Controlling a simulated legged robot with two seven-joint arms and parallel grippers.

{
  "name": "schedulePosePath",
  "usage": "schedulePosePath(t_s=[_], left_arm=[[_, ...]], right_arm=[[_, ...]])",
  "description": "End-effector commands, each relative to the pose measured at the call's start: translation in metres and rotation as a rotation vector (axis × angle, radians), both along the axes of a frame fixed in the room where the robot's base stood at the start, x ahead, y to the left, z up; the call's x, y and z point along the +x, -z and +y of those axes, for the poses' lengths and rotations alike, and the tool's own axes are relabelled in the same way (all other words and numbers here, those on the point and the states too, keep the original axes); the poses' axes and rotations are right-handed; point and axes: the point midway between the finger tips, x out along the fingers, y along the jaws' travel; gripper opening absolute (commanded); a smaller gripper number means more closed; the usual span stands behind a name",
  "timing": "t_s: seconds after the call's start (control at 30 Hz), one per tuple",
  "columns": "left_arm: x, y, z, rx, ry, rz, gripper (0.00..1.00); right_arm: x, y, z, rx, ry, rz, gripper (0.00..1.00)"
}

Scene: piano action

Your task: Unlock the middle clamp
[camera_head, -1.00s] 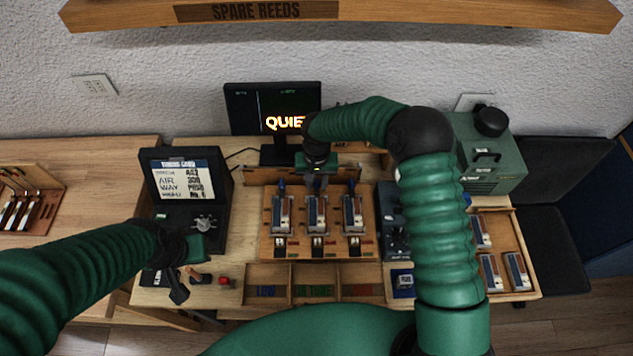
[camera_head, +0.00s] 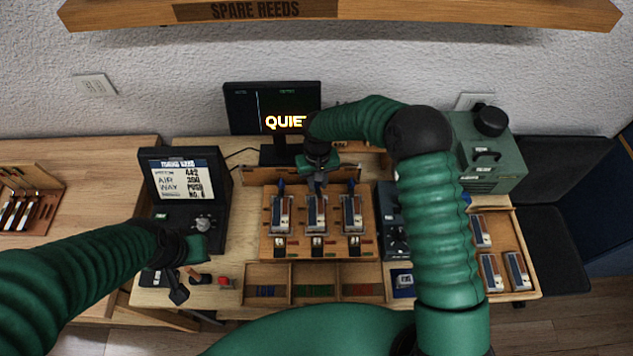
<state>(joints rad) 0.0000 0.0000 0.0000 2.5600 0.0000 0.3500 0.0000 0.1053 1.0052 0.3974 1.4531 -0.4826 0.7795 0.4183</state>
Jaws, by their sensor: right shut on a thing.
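A wooden fixture (camera_head: 266,249) in the middle of the bench holds three reed blocks side by side, each with a clamp.
A tuning device (camera_head: 187,185) stands left of the fixture, and a monitor (camera_head: 272,112) reading "QUIET" stands behind. Divided bins (camera_head: 287,283) lie in front. A tray (camera_head: 507,242) with several blocks and a green machine (camera_head: 487,154) are at right.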

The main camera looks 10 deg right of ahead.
Motion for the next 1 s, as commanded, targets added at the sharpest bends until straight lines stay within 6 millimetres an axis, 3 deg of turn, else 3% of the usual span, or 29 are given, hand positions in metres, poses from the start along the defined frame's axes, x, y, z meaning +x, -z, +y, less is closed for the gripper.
schedulePosePath(t_s=[1.0], left_arm=[[0.0, 0.002, 0.0, 0.0, 0.0, 0.0, 0.0]], right_arm=[[0.007, 0.0, -0.011, 0.0, -0.958, 0.0, 0.0]])
